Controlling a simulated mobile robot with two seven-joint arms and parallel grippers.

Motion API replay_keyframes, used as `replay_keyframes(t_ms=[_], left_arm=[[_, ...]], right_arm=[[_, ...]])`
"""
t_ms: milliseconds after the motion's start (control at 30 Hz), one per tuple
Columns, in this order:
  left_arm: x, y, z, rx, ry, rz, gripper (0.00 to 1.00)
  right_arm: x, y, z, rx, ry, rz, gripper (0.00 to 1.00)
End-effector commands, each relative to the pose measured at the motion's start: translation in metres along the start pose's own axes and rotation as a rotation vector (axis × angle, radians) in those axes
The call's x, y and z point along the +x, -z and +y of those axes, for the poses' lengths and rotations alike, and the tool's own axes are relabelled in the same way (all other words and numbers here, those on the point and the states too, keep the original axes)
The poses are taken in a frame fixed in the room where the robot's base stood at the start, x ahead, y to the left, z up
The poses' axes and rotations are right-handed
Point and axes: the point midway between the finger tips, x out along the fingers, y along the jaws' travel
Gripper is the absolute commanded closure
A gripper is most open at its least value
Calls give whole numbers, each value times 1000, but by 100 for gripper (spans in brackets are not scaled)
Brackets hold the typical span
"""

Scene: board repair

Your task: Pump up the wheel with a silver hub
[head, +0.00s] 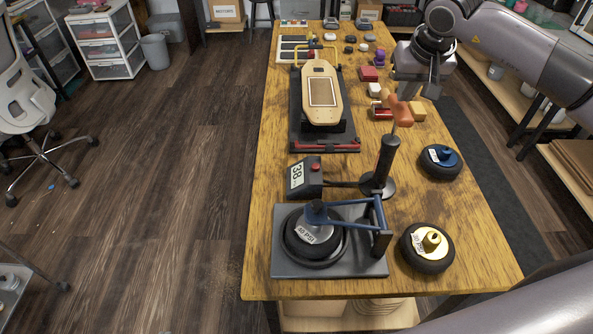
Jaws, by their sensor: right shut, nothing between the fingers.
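A black wheel (300,248) lies flat in the grey fixture (285,268) at the table's front. A label on the wheel shows a PSI value. The black floor pump (386,160) stands upright behind the fixture, with an orange handle (402,107) on top. A gauge box (310,178) appears to read 38. My right gripper (411,88) is shut and empty at the handle; I cannot tell whether it touches. My left gripper is not in view.
A blue-hub wheel (440,161) and a gold-hub wheel (427,247) lie at the table's right edge. A skateboard deck (321,90) sits in a stand behind the gauge. Several small blocks and parts lie at the back right.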

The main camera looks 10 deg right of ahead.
Motion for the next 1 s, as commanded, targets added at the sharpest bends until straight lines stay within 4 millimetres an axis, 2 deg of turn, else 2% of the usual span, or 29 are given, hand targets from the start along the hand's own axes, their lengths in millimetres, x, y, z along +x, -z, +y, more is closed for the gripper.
replay_keyframes(t_ms=[367, 1000], left_arm=[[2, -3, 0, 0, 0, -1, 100], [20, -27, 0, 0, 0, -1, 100]], right_arm=[[4, -2, 0, 0, 0, 0, 100], [47, -21, 0, -1, -2, -6, 100]])
